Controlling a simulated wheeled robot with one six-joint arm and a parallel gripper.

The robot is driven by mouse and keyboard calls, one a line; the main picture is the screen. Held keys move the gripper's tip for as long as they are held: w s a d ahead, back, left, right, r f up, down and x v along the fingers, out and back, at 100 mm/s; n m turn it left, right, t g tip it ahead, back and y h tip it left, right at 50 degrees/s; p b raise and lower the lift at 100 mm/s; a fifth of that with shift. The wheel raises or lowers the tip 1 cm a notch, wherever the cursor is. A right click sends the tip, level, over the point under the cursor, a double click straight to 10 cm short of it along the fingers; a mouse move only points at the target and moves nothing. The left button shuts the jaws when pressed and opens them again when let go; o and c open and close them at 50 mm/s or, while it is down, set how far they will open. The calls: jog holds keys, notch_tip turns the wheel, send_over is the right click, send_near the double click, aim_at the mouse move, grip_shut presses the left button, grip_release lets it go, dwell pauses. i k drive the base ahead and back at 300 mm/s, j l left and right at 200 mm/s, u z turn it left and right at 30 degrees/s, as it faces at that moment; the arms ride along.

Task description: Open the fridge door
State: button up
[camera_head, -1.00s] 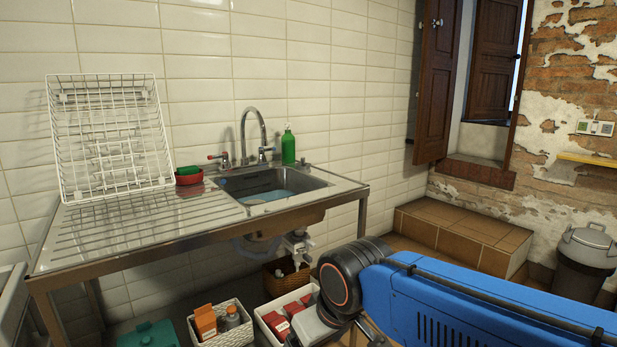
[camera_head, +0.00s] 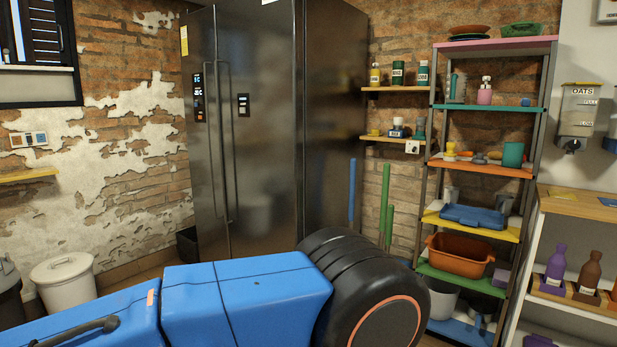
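A tall dark steel fridge (camera_head: 265,150) stands against the brick wall, left of the picture's middle. It has two doors side by side, a narrow left door (camera_head: 201,140) and a wider right door (camera_head: 270,190). Both look shut. Two long vertical handles run close together along the seam between the doors; the right handle (camera_head: 231,150) shows clearly. A small display panel sits on the left door. My blue arm crosses the bottom of the picture in front of the fridge, apart from it. My gripper is out of the picture.
A shelf rack (camera_head: 490,105) with bottles, a blue case and an orange tub (camera_head: 460,255) stands at the right. Coloured poles lean beside the fridge. A white lidded bin (camera_head: 64,285) stands at the left. My arm hides much of the floor.

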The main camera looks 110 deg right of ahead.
aim_at(260, 44)
jog(key=z, duration=3.4)
